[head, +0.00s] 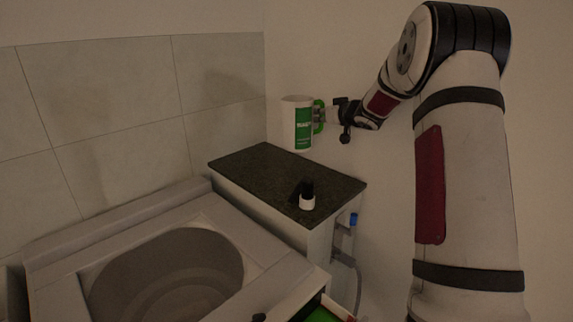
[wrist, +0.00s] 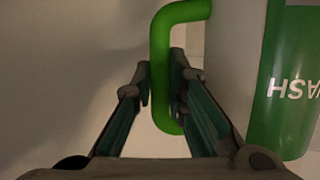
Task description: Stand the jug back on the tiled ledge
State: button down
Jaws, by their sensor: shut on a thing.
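The jug (head: 290,111) is white with a green label and a green handle (head: 319,117). It is upright, at the back edge of the dark-topped ledge (head: 255,165), and seems held above it; the gap is hard to judge. My gripper (head: 326,116) reaches in from the right and is shut on the handle. In the wrist view the green handle (wrist: 160,60) runs between the two fingers, and the jug's label (wrist: 290,90) is at the right, its lettering upside down. I cannot tell which surface is the tiled one.
The dark top's back and left areas are clear.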

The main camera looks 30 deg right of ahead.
aim_at(321, 127)
jog(key=f, duration=0.3)
jog(key=f+b, duration=0.1)
jog(key=shift+w+f, duration=0.2)
jog(key=shift+w, duration=0.1)
jog(key=shift+f+b, duration=0.35)
jog(key=shift+f, duration=2.3)
jog(key=shift+f, duration=0.15)
jog(key=c, duration=1.7)
grip_release()
jog(key=shift+s+f, duration=0.1)
jog(key=shift+o, duration=0.5)
